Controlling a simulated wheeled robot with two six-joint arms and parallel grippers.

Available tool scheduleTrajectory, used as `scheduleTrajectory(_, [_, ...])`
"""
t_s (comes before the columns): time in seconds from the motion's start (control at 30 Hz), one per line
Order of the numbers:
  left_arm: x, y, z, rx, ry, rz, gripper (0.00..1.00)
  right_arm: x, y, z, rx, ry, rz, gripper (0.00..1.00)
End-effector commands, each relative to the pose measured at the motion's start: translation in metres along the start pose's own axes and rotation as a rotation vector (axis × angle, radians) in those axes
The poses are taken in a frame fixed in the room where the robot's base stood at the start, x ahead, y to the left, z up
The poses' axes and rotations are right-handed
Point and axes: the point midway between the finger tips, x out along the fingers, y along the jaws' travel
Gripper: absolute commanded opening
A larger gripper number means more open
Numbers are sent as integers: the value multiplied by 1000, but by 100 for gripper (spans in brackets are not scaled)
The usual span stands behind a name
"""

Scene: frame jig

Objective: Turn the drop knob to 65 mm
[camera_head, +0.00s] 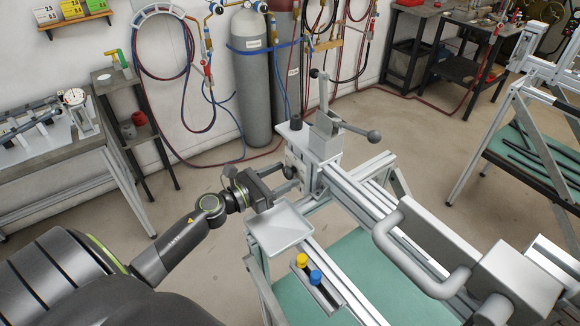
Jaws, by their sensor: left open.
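A grey metal jig head (322,140) stands at the far end of an aluminium rail. It has an upright lever, a ball-ended handle (373,135) and a black knob (295,121) on top. I cannot tell for sure which part is the drop knob; a small dark fitting (290,150) shows on the head's left side. My left gripper (290,178) is open, its fingers pointing right at the lower left side of the head. Whether the fingers touch anything there is unclear. No scale reading is legible. My right gripper is out of view.
A pale tray (281,228) sits just below the left gripper. A yellow knob (302,260) and a blue knob (315,276) sit on a bar nearer me. A large curved handle (425,272) is at the right. Gas cylinders (250,85) stand behind.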

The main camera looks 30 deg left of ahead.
Motion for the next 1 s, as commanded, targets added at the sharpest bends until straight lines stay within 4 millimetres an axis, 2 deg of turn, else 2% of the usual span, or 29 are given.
scheduleTrajectory(0.27, [0,-1,0,0,0,1,56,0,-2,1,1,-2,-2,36])
scheduleTrajectory(0.63, [0,0,0,0,0,1,11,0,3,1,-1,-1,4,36])
scheduleTrajectory(1.0, [0,0,1,-75,-1,1,11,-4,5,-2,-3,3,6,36])
